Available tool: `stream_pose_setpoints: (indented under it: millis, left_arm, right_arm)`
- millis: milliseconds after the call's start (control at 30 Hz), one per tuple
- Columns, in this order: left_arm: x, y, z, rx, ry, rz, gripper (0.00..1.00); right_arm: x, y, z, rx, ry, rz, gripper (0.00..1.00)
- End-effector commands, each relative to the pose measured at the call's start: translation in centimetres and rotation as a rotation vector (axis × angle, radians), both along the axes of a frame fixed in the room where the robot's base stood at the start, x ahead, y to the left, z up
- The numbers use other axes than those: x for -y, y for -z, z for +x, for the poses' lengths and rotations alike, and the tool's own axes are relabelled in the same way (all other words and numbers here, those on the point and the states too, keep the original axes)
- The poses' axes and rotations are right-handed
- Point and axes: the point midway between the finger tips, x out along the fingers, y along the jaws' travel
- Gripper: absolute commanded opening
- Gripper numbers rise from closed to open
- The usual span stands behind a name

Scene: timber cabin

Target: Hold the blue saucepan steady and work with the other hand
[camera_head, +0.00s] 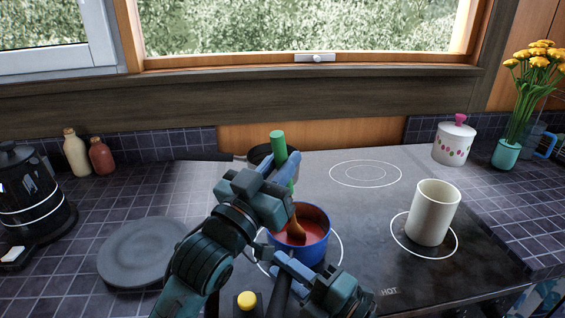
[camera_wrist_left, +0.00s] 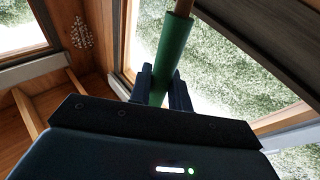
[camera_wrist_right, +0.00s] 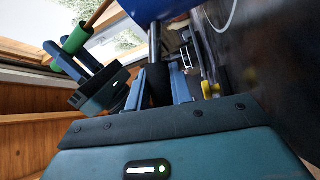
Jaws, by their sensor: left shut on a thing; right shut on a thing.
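The blue saucepan (camera_head: 317,253) stands on a front hob ring with red sauce (camera_head: 311,221) in it. Its dark handle (camera_head: 280,296) points toward me. My right gripper (camera_head: 287,273) is shut on that handle; the pan's blue side (camera_wrist_right: 155,8) shows beyond the fingers in the right wrist view. My left gripper (camera_head: 284,176) is shut on the green handle (camera_wrist_left: 174,48) of a wooden spoon (camera_head: 296,228). The spoon is tilted, its lower end in the sauce inside the pan. The spoon tip is hidden in the sauce.
A cream-coloured tall pot (camera_head: 432,214) stands on the right ring. A dark pan (camera_head: 262,155) sits behind my left gripper. The back-right ring (camera_head: 366,174) is empty. A grey plate (camera_head: 140,252) and black kettle (camera_head: 30,190) are at left; a lidded jar (camera_head: 454,145) is at back right.

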Motion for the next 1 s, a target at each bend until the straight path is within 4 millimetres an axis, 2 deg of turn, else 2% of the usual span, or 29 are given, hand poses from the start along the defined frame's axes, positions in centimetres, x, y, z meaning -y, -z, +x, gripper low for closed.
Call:
stream_pose_setpoints:
  millis: [733,1000]
  left_arm:
    - [-0.8,-5.9,-0.9,0.005,0.003,-0.004,0.0]
    - [-0.9,-6.8,-1.0,0.001,0.003,-0.003,0.0]
  right_arm:
    - [0.2,0.0,0.2,0.003,0.006,-0.001,0.0]
    - [0.1,0.0,0.2,0.003,0.006,-0.001,0.0]
